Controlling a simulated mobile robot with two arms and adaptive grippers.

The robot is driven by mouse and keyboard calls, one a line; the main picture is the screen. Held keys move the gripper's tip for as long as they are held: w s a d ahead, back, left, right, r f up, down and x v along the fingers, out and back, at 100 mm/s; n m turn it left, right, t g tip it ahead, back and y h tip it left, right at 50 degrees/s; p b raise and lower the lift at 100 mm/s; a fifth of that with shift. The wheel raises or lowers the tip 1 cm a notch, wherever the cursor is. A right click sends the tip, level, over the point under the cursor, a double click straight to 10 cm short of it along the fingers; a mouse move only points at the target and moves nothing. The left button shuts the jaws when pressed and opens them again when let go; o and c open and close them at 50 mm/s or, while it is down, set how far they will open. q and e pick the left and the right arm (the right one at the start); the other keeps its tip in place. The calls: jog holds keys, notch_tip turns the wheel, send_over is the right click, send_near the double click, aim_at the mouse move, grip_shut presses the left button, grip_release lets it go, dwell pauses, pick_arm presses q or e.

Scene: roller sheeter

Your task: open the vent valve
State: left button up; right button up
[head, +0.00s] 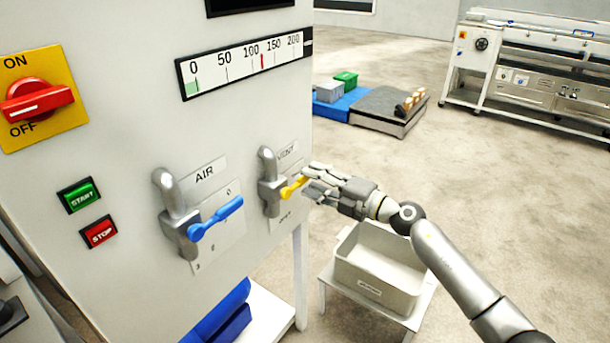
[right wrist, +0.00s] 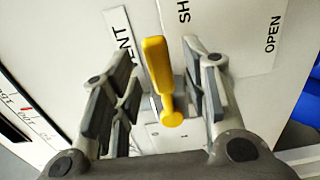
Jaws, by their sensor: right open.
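The vent valve (head: 270,190) is a grey fitting on the white panel, with a short yellow handle (head: 290,188) pointing right. My right gripper (head: 313,183) is at the handle's outer end and covers part of it. In the right wrist view the yellow handle (right wrist: 157,68) stands between the two open fingers (right wrist: 158,90), with space on both sides. The OPEN label (right wrist: 272,34) and part of the SHUT label show beside it there. In the head view an OPEN label sits below the handle. My left gripper is not seen.
The air valve (head: 178,217) with a blue handle (head: 216,218) is left of the vent valve. A gauge (head: 248,64), START and STOP buttons and a red switch (head: 38,100) are on the panel. A grey bin (head: 378,265) on a stand is below my right arm.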

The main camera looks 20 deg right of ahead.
jog(key=shift+x, duration=1.5)
jog(key=shift+c, duration=1.5)
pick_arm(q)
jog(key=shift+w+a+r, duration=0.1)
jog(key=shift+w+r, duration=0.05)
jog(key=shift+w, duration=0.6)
pick_arm(e)
grip_shut()
